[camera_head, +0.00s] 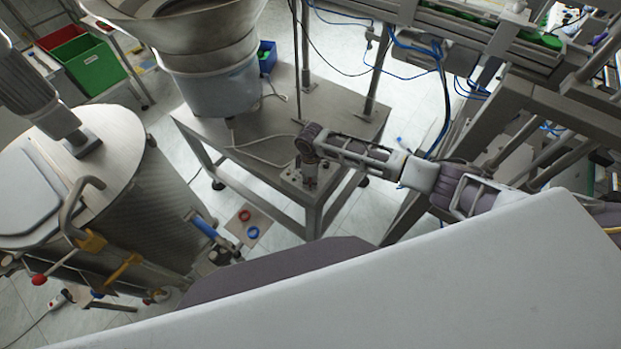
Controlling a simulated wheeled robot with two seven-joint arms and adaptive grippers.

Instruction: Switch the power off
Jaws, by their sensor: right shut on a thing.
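My right arm reaches in from the right to the front corner of the grey metal table (215,127) under the bowl feeder. My right gripper (309,176) points down there and is shut on a small part at that corner, likely the power switch. The fingers cover the part, so its shape and its on or off position cannot be seen. My left gripper is not in view.
The steel bowl feeder (210,60) stands at the table's back. A large drum (140,215) with a hose and valves stands at left. A conveyor frame (500,50) with blue cables is at upper right. Red and green bins (93,68) are at upper left.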

